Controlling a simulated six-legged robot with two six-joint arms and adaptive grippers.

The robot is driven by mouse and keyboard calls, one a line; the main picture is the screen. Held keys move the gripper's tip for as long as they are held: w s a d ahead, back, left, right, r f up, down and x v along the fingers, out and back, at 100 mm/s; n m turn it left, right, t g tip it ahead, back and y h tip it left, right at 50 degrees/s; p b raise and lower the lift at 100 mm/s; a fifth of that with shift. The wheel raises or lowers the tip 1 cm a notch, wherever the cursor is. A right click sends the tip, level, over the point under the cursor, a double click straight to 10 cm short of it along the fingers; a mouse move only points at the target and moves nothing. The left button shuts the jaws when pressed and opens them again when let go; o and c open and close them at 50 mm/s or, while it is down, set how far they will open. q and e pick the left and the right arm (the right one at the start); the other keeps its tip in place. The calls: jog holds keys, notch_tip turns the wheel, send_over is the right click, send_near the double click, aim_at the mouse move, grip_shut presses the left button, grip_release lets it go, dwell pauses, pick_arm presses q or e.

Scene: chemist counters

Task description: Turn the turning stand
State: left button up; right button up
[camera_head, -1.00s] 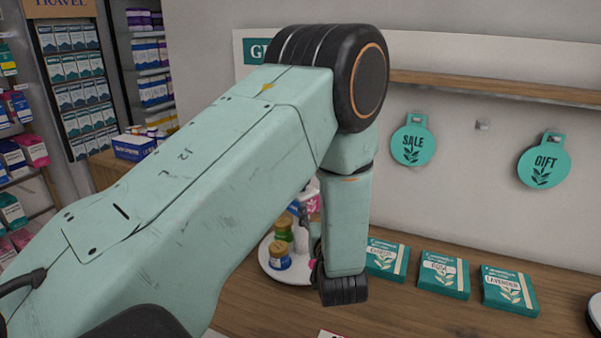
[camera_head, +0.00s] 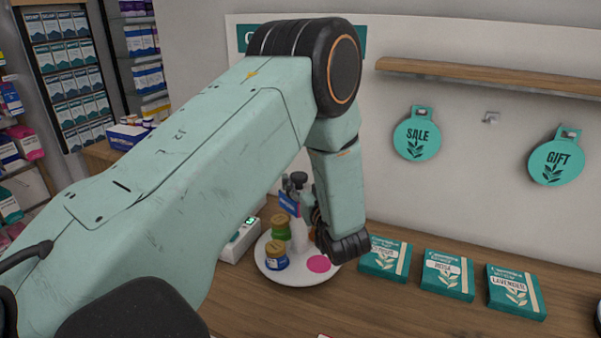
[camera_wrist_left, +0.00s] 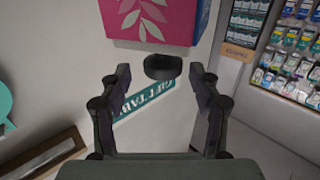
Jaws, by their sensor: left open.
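The turning stand (camera_head: 285,278) is a white round plate on the counter, left of centre in the head view. A blue-labelled jar (camera_head: 276,257), a green jar (camera_head: 280,229) and a pink disc (camera_head: 318,264) show on it; my left arm hides part of its right side. My left gripper (camera_wrist_left: 160,70) is open in the left wrist view. A dark round knob (camera_wrist_left: 162,67) shows between its fingertips, with no clear contact. A pink and blue box (camera_wrist_left: 155,20) is just beyond. In the head view the gripper is small and partly hidden above the stand. My right gripper is not seen.
Three teal boxes (camera_head: 385,259) lie in a row right of the stand. A white device (camera_head: 240,240) with a small display stands to its left. The front counter is mostly clear.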

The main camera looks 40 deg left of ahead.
pick_arm(q)
jog(key=shift+w+a+f, duration=0.1)
jog(key=shift+w+a, duration=0.25)
jog(key=shift+a, duration=0.9)
jog(key=shift+d+r, duration=0.2)
jog(key=shift+w+a+f, duration=0.1)
jog(key=shift+w+f, duration=0.1)
jog(key=shift+w, duration=0.05)
jog(key=c, duration=0.4)
jog(key=shift+s+a, duration=0.1)
jog(key=c, duration=0.3)
grip_shut()
